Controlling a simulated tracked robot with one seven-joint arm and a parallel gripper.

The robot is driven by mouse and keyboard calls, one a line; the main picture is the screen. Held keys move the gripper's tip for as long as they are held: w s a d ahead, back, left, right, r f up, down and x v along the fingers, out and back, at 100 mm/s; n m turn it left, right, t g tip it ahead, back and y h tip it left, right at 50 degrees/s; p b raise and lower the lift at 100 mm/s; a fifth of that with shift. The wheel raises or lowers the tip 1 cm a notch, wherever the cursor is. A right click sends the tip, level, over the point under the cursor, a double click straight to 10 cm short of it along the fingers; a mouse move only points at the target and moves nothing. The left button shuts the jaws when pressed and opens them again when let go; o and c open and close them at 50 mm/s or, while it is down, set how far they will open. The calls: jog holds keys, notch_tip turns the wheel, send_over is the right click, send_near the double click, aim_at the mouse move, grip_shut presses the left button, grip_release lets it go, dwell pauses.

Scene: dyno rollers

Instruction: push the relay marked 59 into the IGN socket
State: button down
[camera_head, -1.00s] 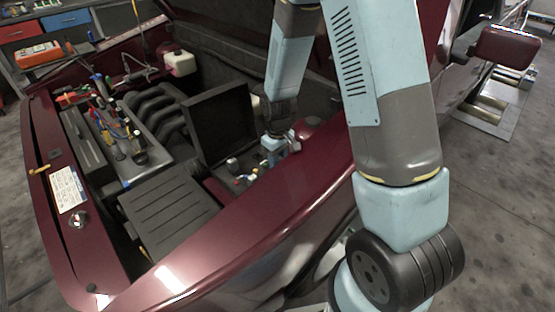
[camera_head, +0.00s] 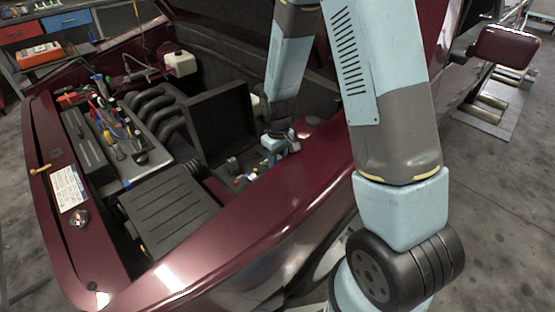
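My gripper (camera_head: 277,146) points down into the engine bay, at the right of an open black box lid (camera_head: 220,122). It is small and partly hidden by its own wrist, so I cannot tell if it is open or shut, or if it holds anything. Just below and left of it, several small relays and fuses (camera_head: 240,179) sit in the open box beside the lid. A grey block (camera_head: 232,163) stands among them. I cannot read any marking at this size, so neither the relay marked 59 nor the IGN socket can be told apart.
The dark red fender (camera_head: 225,245) runs in front of the box, under my arm. A black ribbed cover (camera_head: 168,208) lies left of the box. A tray with several tools (camera_head: 120,135) and black curved pipes (camera_head: 160,108) are farther left. The upright lid stands close to my gripper.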

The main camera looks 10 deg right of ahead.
jog(key=shift+s+f, duration=0.6)
jog(key=shift+f, duration=0.15)
jog(key=shift+w+r, duration=0.3)
jog(key=shift+w, duration=0.05)
dwell(0.4)
jog(key=shift+w+r, duration=0.1)
jog(key=shift+r, duration=0.5)
jog(key=shift+w+r, duration=0.1)
jog(key=shift+r, duration=0.15)
dwell(0.5)
jog(key=shift+f, duration=0.5)
dwell(1.1)
